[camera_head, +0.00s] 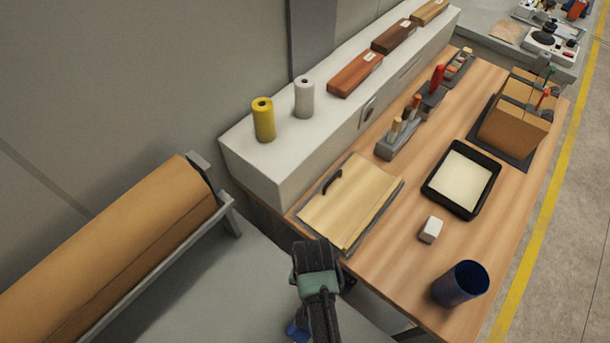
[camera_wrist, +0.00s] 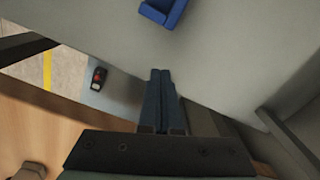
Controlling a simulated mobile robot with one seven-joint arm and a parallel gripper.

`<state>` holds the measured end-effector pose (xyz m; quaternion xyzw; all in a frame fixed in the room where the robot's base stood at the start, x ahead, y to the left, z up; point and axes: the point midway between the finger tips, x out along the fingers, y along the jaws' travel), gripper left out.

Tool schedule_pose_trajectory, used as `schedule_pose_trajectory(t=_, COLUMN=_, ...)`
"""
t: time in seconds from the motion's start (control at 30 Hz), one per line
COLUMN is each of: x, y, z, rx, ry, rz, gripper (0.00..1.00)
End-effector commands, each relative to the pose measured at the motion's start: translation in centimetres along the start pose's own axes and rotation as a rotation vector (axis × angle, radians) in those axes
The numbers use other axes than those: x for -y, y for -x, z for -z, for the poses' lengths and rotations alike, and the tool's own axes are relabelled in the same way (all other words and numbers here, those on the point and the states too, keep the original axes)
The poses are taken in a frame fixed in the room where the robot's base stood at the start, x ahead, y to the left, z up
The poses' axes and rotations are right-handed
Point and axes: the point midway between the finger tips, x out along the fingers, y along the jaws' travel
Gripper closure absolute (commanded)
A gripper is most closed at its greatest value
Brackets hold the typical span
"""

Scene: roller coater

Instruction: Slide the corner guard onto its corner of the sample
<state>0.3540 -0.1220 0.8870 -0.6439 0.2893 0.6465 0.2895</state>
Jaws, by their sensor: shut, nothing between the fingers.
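A small blue piece (camera_head: 295,330) that may be the corner guard is partly hidden behind my gripper at the bottom of the head view. In the wrist view a blue, raised-edged piece (camera_wrist: 163,10) lies on a grey surface, cut off by the top edge. My gripper (camera_wrist: 161,76) has its fingers together, with nothing between them. They point toward the blue piece with a gap between. A pale wooden panel (camera_head: 350,210), possibly the sample, lies on a dark base on the wooden table, with a black curved handle (camera_head: 332,181) at its upper left. I see no guard on its corners.
The wooden table (camera_head: 400,260) holds a white block (camera_head: 431,230), a dark blue cup (camera_head: 460,284) and a black tray (camera_head: 431,190). A large brown roll (camera_head: 115,255) lies at left. A white ledge (camera_head: 270,160) carries yellow and white rolls. A small red-black object (camera_wrist: 98,78) shows in the wrist view.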

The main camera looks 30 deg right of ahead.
Motion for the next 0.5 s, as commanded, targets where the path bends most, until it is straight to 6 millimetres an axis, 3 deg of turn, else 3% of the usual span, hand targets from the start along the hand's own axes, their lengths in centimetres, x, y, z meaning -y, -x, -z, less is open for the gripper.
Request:
schedule_pose_trajectory(t=0.27, x=0.0, y=-4.8, z=0.0, rx=0.000, ry=0.001, rz=0.000, gripper=1.00)
schedule_pose_trajectory(t=0.5, x=0.1, y=-4.2, z=-3.3, rx=-0.002, ry=0.005, rz=0.000, gripper=1.00)
